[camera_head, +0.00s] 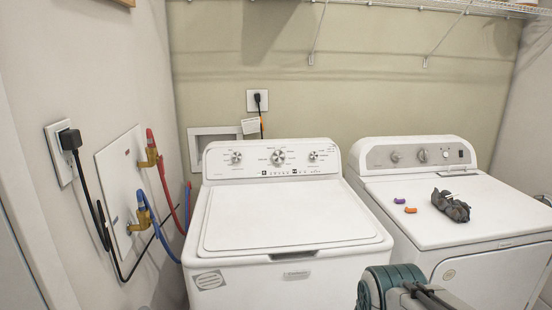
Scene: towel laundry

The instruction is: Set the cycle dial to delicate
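A white top-loading washer (285,220) stands in the middle with its lid shut. Its rear panel carries a large silver dial (278,157) in the centre, with small printed marks around it. The lettering is too small to read, so I cannot tell which setting any dial points to. Part of my arm (392,286), teal and grey, shows at the bottom right of centre, in front of the machines and apart from the dials. My gripper is not visible.
A white dryer (485,225) with its own knobs (422,155) stands right of the washer. On its top lie a dark crumpled item (451,205) and small purple (400,201) and orange (411,210) pieces. Hoses (165,195) run along the left wall. The washer lid is clear.

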